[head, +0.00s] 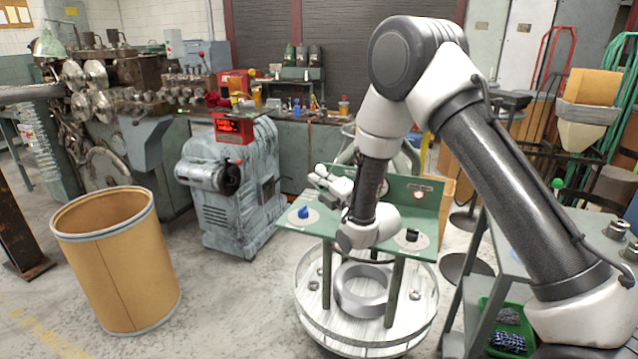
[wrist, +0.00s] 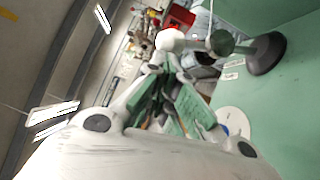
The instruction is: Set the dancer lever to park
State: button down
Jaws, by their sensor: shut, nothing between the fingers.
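In the wrist view a lever (wrist: 222,43) with a pale round knob (wrist: 170,40) runs out from a dark round hub (wrist: 266,54) on a green panel (wrist: 290,85). I take it as the dancer lever. My gripper (wrist: 163,68) is shut and empty, with its fingertips just below the knob in that picture. I cannot tell whether they touch it. In the head view my gripper (head: 322,176) is over the left part of the green stand (head: 345,232). The lever cannot be made out clearly there.
The stand's top carries a blue knob (head: 303,212) and a black knob (head: 411,236); its upright panel has a small gauge (head: 419,195). A white round base (head: 365,325) is underneath. A fibre drum (head: 117,262) and a grey machine (head: 235,190) stand left. Floor between them is clear.

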jog(key=w+d+r+m+g+h, duration=0.1)
jog(key=w+d+m, duration=0.1)
jog(key=w, duration=0.3)
jog(key=w+d+r+m+g+h, duration=0.1)
jog(key=w+d+r+m+g, duration=0.1)
jog(key=w, duration=0.4)
jog(key=shift+r+m, duration=0.3)
jog(key=shift+m, duration=0.4)
jog(key=shift+w+d, duration=0.1)
jog(key=shift+w, duration=0.05)
jog(key=shift+r, duration=0.1)
